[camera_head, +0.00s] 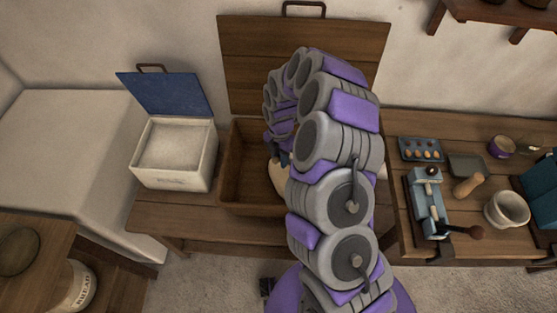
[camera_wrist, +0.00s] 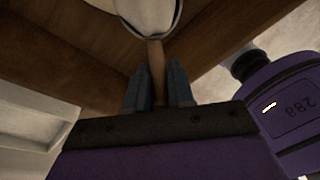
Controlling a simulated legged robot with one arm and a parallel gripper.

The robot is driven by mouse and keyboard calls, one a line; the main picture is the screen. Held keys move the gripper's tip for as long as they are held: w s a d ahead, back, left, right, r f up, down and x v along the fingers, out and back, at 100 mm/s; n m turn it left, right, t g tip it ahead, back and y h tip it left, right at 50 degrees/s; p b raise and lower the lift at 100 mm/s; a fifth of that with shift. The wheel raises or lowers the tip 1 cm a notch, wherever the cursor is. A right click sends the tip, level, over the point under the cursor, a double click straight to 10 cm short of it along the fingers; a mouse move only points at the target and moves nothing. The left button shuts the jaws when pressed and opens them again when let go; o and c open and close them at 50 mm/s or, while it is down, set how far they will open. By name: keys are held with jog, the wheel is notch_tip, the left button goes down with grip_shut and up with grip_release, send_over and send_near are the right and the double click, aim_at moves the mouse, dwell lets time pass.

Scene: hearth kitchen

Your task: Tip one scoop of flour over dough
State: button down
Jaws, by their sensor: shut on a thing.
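My gripper (camera_wrist: 156,92) is shut on the wooden handle (camera_wrist: 155,65) of a scoop. The scoop's rim (camera_wrist: 166,36) shows at the top of the wrist view. Pale material shows in and beside that rim; I cannot tell how much is flour and how much is dough behind. In the head view a pale rounded dough (camera_head: 278,178) lies in the open wooden trough (camera_head: 240,170), partly hidden by my arm. My gripper is above the trough, largely hidden there. The white flour bin (camera_head: 174,182) stands open to the left, with pale flour (camera_head: 170,145) inside.
The trough's wooden lid (camera_head: 240,60) and the bin's blue lid (camera_head: 165,92) stand raised behind. On the right bench are an egg tray (camera_head: 421,149), a blue clamped device (camera_head: 430,205) and a white mortar (camera_head: 507,209). A bread crock (camera_head: 78,288) stands at lower left.

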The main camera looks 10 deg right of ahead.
jog(key=shift+w+d+y, duration=0.2)
jog(key=shift+y, duration=0.1)
jog(key=shift+d+f+g+b, duration=0.2)
jog(key=shift+g+b, duration=0.1)
jog(key=shift+b, duration=0.5)
jog(key=b, duration=0.2)
jog(key=g+y+b, duration=0.1)
jog(key=b, duration=0.1)
jog(key=shift+w+d+r+y+b, duration=0.2)
jog(key=shift+w+y+b, duration=0.1)
jog(key=shift+w, duration=0.1)
jog(key=b, duration=0.1)
jog(key=g+y+b, duration=0.1)
jog(key=shift+w+d+r+b, duration=0.15)
jog(key=shift+w+d+b, duration=0.1)
jog(key=shift+d+b, duration=0.15)
jog(key=shift+d+r, duration=0.15)
jog(key=shift+d, duration=0.05)
jog(key=shift+w+d+r+n+g+y, duration=0.3)
jog(key=shift+w+d+r+g+y, duration=0.05)
jog(key=shift+g+y, duration=0.5)
jog(key=shift+r, duration=0.15)
